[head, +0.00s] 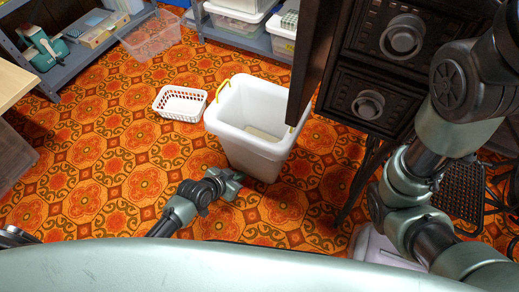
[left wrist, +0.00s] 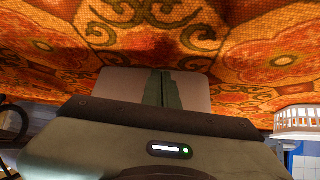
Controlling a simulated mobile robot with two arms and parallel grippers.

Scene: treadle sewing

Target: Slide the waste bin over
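The waste bin (head: 247,125) is a white, open-topped tub with yellow handles, upright on the patterned floor in the middle of the head view. Its inside looks empty apart from something pale and flat at the bottom. My left gripper (head: 233,181) is low by the floor at the bin's lower near-left side, very close to its wall; I cannot tell whether they touch. In the left wrist view the fingers (left wrist: 164,90) look shut together, with a pale surface, likely the bin, behind them. My right arm shows at the right, but its gripper is out of view.
A small white basket (head: 181,103) stands on the floor just left of the bin. A dark drawer cabinet (head: 372,85) stands close on the right. Shelving (head: 75,66) lines the back. Open floor lies to the left and front.

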